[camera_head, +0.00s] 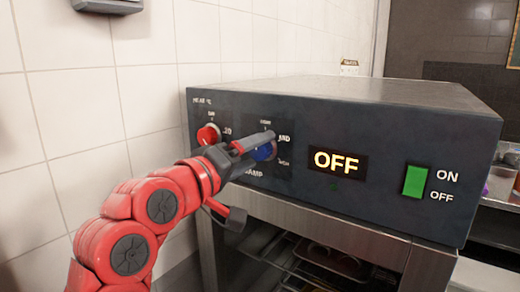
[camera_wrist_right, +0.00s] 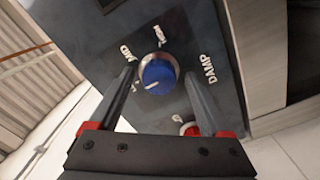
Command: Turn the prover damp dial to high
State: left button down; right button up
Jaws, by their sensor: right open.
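The damp dial (camera_head: 264,152) is a blue knob on the prover's dark front panel, partly covered by my right gripper in the head view. In the right wrist view, the blue dial (camera_wrist_right: 160,74) lies between the two fingers, which look open and not gripping it. Its white mark points to the lower left there, away from the HIGH label (camera_wrist_right: 160,38) and toward a small label partly hidden by a finger. My right gripper (camera_head: 268,143) is open at the dial; it also fills the lower wrist view (camera_wrist_right: 160,78). My left gripper is not in view.
A red dial (camera_head: 208,134) sits left of the blue one. The prover (camera_head: 390,190) also has a display (camera_head: 337,161) reading OFF and a green switch (camera_head: 415,181) at the right. Racks (camera_head: 300,262) show below. A tiled wall (camera_head: 70,130) stands close at the left.

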jog(key=shift+s, duration=0.1)
jog(key=shift+c, duration=0.9)
grip_shut()
